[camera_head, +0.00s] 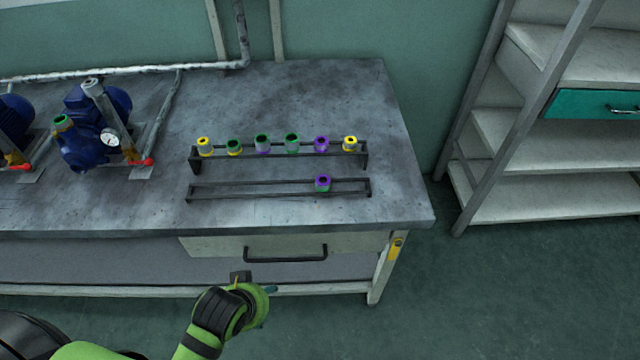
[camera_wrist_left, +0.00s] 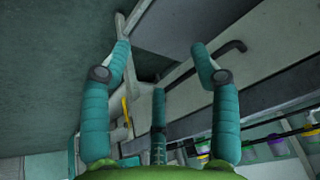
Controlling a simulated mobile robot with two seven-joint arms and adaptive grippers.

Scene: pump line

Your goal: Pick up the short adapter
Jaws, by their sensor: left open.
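Several small adapters stand in a row on the back rail of a dark rack (camera_head: 195,165), with yellow, green or purple ends. I cannot tell for sure which adapter is the short one. My left gripper (camera_head: 258,285) is low in front of the bench, below the drawer and well away from the rack. In the left wrist view its teal fingers (camera_wrist_left: 160,62) are spread with nothing between them. Adapters (camera_wrist_left: 276,146) show at that view's right edge. My right gripper is not in view.
The grey bench (camera_head: 290,95) has a drawer with a black handle (camera_head: 285,258) at its front. Blue pumps (camera_head: 85,135) with pipes stand at the left. A shelf unit (camera_head: 545,150) stands at the right. The bench top right of the rack is clear.

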